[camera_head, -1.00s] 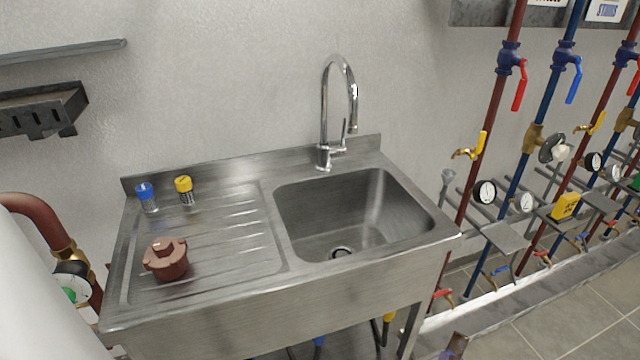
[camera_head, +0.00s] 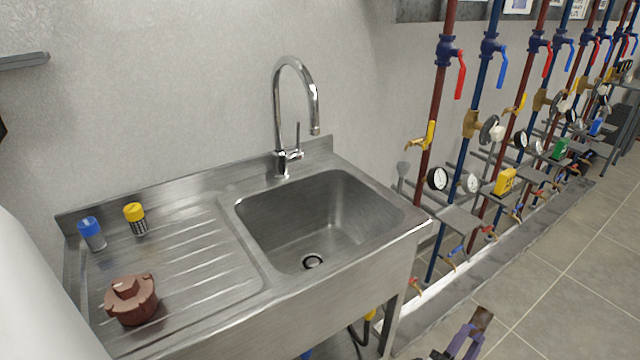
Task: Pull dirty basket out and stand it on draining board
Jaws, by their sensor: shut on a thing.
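My gripper (camera_head: 470,336), dark with purplish fingers, shows at the bottom edge, right of the sink's front leg. It is shut on a small brown piece (camera_head: 482,318), which appears to be the dirty basket; it is partly cut off and its shape is unclear. The ribbed draining board (camera_head: 185,265) is the left part of the steel sink unit, well to the left of my gripper. On it stand a blue-capped clear container (camera_head: 92,234), a yellow-topped mesh cylinder (camera_head: 136,219) and a reddish-brown cap (camera_head: 131,300).
The empty basin (camera_head: 315,225) and tall tap (camera_head: 290,110) lie right of the draining board. Red and blue pipes with valves and gauges (camera_head: 437,178) line the wall on the right. Tiled floor (camera_head: 570,290) is open at lower right. The board's middle is bare.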

